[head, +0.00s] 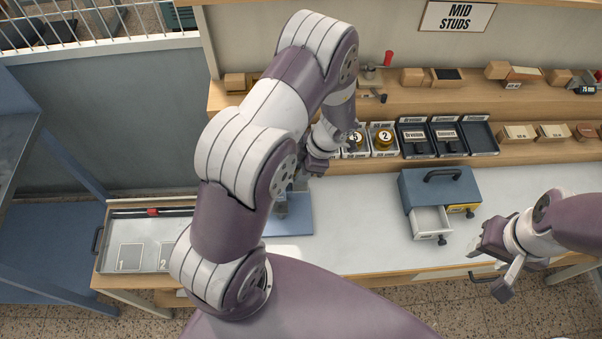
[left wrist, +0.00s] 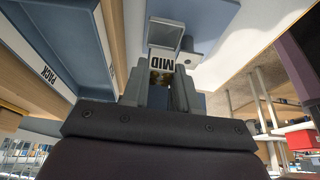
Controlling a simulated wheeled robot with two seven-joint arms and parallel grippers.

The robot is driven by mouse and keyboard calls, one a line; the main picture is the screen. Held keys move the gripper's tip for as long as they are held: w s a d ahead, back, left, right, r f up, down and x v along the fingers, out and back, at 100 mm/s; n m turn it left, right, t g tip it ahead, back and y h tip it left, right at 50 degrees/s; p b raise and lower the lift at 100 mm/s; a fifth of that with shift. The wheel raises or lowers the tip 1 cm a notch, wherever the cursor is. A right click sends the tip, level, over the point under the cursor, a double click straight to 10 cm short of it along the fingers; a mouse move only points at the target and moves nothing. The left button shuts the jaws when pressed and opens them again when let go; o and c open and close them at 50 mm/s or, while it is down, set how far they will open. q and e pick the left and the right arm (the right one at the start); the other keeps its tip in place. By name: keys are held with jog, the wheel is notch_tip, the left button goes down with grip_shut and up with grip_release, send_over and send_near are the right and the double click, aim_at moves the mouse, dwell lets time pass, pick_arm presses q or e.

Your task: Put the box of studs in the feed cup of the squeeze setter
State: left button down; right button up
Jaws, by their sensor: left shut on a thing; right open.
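The box of studs (left wrist: 161,78) shows between my left fingers in the left wrist view, with brass-coloured contents and a "MID" label. My left gripper (left wrist: 168,88) is shut on it. A square light-rimmed cup (left wrist: 165,33), seemingly the feed cup, lies just beyond the label; I cannot tell whether they touch. In the head view my left gripper (head: 318,165) is over the back of the bench, and I cannot make out the box there. The blue-grey base of the squeeze setter (head: 298,222) is mostly hidden by my left arm. My right gripper (head: 489,274) is open and empty at the bench's front right.
A blue drawer cabinet (head: 440,187) stands on the bench with a white drawer (head: 430,222) pulled out. Several dark trays (head: 447,138) and cartons line the back shelf. A metal tray (head: 118,222) lies at left. The white bench top (head: 360,225) is clear in the middle.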

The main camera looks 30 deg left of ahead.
pick_arm(q)
jog(key=f, duration=0.2)
jog(key=shift+d+f, duration=0.25)
jog(key=shift+f, duration=0.15)
jog(key=shift+w+f, duration=0.15)
jog(key=shift+f, duration=0.05)
jog(key=shift+a+f, duration=0.1)
jog(key=shift+a, duration=0.05)
jog(key=c, duration=1)
grip_release()
jog(key=shift+c, duration=0.2)
jog(key=shift+o, duration=0.9)
